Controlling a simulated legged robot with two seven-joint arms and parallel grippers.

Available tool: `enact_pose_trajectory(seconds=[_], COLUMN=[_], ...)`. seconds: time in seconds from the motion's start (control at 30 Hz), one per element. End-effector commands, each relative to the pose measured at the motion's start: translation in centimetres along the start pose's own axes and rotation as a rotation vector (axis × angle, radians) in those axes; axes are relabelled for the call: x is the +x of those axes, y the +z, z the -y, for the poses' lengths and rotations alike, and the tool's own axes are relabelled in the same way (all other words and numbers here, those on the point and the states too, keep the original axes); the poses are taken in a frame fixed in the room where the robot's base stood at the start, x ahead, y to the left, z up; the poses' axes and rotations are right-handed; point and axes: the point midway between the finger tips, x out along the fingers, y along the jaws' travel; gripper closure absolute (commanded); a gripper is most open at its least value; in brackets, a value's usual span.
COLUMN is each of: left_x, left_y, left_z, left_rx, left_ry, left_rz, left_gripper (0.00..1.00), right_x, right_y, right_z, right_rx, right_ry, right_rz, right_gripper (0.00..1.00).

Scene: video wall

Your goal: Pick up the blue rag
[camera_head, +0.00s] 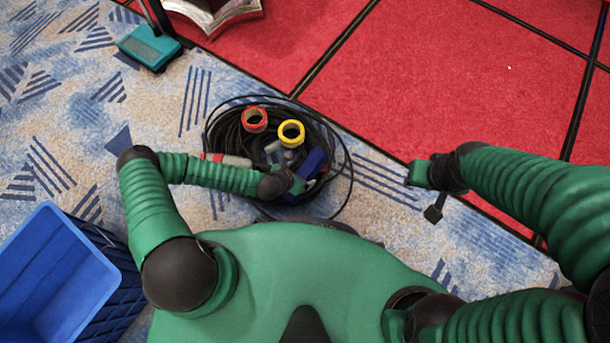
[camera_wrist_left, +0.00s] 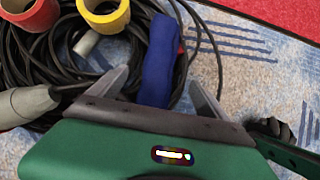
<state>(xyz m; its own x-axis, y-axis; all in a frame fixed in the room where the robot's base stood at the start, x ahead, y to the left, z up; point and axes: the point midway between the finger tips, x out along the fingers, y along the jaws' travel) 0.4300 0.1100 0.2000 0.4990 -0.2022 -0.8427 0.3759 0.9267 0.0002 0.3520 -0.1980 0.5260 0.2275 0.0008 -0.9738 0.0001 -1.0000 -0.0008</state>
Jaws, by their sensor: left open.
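The blue rag (camera_head: 312,162) lies among the coiled black cable on the carpet in the head view. In the left wrist view the blue rag (camera_wrist_left: 159,65) stretches away from between the fingers of my left gripper (camera_wrist_left: 160,85). That gripper is open, with one finger on each side of the rag. In the head view my left gripper (camera_head: 298,184) is at the near end of the rag and partly hides it.
A coil of black cable (camera_head: 218,142) surrounds the rag. A red tape roll (camera_head: 246,121) and a yellow tape roll (camera_head: 291,123) lie on it. A blue crate (camera_head: 104,243) stands at lower left. Red flooring (camera_head: 430,70) at upper right is mostly clear.

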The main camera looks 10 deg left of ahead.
Motion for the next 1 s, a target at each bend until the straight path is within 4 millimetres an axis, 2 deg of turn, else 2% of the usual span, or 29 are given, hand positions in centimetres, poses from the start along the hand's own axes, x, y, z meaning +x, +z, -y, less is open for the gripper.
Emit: enact_pose_trajectory(seconds=[0.03,0.1,0.27,0.53,0.6,0.8,1.0], left_x=[1.9,3.1,4.3,8.7,9.3,9.0,9.0], left_y=[-0.5,-0.4,-0.2,-0.9,-0.7,-0.3,-0.4], left_z=[0.0,0.0,0.0,-0.2,-0.2,-0.2,-0.2], left_rx=[0.001,0.002,0.003,0.004,0.004,0.003,0.004], left_ry=[0.000,-0.001,-0.002,-0.001,-0.002,-0.002,-0.002], left_rz=[0.001,0.001,0.001,0.000,0.001,0.001,0.001], left_gripper=[0.12,0.12,0.12,0.12,0.12,0.12,0.37], right_x=[1.5,2.1,2.7,6.9,7.3,6.9,6.9], right_y=[0.3,0.5,0.6,1.6,1.7,1.6,1.6], right_z=[0.0,0.0,0.0,0.0,0.0,0.0,0.0], right_rx=[0.000,0.000,0.000,0.000,0.000,0.000,0.000], right_ry=[0.000,0.000,0.000,0.000,0.000,0.000,0.000], right_rz=[0.000,0.000,0.000,0.000,0.000,0.000,0.000], right_gripper=[0.64,0.64,0.64,0.64,0.64,0.64,0.64])
